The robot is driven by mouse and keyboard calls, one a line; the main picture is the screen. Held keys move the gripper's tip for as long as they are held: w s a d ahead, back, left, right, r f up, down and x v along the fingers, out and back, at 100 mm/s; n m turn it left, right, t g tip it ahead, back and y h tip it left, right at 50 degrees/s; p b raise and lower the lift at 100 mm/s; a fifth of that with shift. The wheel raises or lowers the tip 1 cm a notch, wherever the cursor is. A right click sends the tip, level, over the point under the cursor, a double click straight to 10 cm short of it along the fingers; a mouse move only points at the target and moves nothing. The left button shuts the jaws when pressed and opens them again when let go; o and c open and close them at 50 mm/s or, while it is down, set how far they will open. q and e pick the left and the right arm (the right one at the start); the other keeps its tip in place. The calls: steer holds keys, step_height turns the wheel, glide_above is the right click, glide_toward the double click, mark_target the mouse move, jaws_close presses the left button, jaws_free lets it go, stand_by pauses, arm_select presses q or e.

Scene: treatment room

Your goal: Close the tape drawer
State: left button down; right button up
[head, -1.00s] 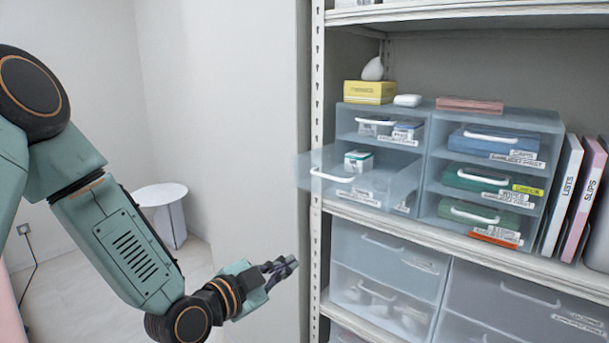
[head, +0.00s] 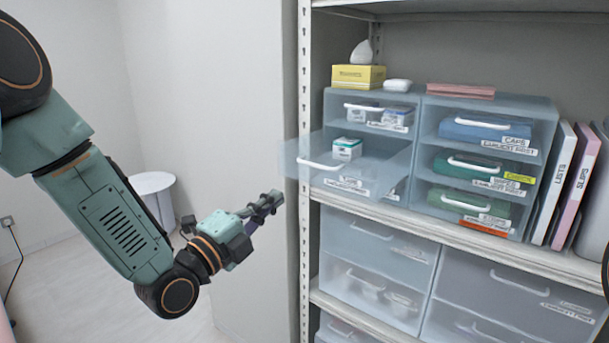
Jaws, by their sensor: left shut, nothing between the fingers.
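One clear drawer (head: 331,180) on the left side of the shelf unit stands pulled out toward me, past the shelf's front edge. It has a white handle (head: 318,164) and a small white and green box (head: 347,149) inside; its label is too blurred to read. My left gripper (head: 275,198) is shut and empty. It appears to the left of and below the open drawer's front, in front of the pale wall, with a gap in the picture between them. My right gripper is out of view.
The drawers above (head: 372,108) and to the right (head: 480,131) look shut. A yellow box (head: 358,77) sits on top. Upright binders (head: 552,180) stand at the right. The white shelf post (head: 305,230) is close beside my gripper. A round white table (head: 152,184) stands behind my arm.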

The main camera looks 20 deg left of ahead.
mark_target(314, 166)
arm_select(q)
steer(key=p+x, duration=0.1)
steer(key=x, duration=0.9)
steer(key=shift+w+d+r, duration=0.1)
steer(key=shift+w+r, duration=0.1)
steer(key=shift+w, duration=0.1)
